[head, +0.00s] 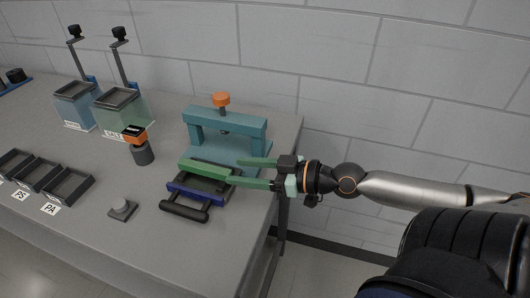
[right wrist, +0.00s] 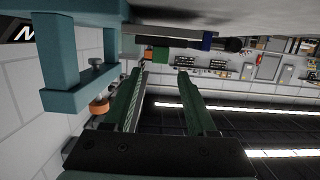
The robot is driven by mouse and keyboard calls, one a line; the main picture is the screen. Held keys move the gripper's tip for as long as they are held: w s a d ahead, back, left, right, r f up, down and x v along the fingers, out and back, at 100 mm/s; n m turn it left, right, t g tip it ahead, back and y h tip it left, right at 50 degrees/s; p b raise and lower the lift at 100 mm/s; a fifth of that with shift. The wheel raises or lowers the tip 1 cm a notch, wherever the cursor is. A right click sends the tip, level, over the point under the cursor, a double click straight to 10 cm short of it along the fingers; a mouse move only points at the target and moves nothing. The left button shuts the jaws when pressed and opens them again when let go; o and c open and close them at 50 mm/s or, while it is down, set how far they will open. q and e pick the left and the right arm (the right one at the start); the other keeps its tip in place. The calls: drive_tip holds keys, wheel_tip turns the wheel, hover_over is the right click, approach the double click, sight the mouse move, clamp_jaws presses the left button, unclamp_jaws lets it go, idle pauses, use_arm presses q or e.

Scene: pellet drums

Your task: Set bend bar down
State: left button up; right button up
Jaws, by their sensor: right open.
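A low dark bending fixture (head: 207,186) lies flat near the right end of the bench. No label shows which part is called the bend bar. My right gripper (head: 236,171) reaches in from the right, its green fingers spread beside the fixture. In the right wrist view the fingers (right wrist: 163,85) stand apart with nothing between them. My left gripper is not in view.
A teal press frame (head: 225,122) with an orange knob (head: 222,99) stands just behind the fixture. A grey button (head: 122,209), a dark orange-topped device (head: 141,147), small trays (head: 68,186) and clear bins (head: 122,109) stand to the left. The bench ends just right of the fixture.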

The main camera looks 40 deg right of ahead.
drive_tip(key=shift+s+d+f+b, duration=0.15)
drive_tip(key=shift+s+d+b, duration=0.2)
drive_tip(key=shift+s+b, duration=0.25)
drive_tip(key=shift+s+d+b, duration=0.2)
drive_tip(key=shift+s+b, duration=0.25)
drive_tip(key=shift+b, duration=0.15)
drive_tip(key=shift+s+d+r, duration=0.2)
drive_tip(key=shift+r, duration=0.15)
drive_tip(key=shift+s+d+r+b, duration=0.15)
drive_tip(key=shift+s+d+b, duration=0.15)
drive_tip(key=shift+s+b, duration=0.15)
drive_tip(key=shift+o, duration=0.4)
drive_tip(key=shift+s+r, duration=0.2)
drive_tip(key=w+a+r+n+g+y+p, duration=0.2)
drive_tip(key=a+r+g+p, duration=0.25)
drive_tip(key=a, duration=0.45)
drive_tip(key=m+g+h+p, duration=0.2)
drive_tip(key=h+p, duration=0.4)
approach(205, 166)
drive_tip(key=x, duration=0.3)
drive_tip(key=shift+w+f, duration=0.1)
drive_tip(key=shift+w, duration=0.05)
drive_tip(key=shift+x, duration=2.7)
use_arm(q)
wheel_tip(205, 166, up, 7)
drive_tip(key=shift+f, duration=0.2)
use_arm(e)
drive_tip(key=shift+a, duration=0.1)
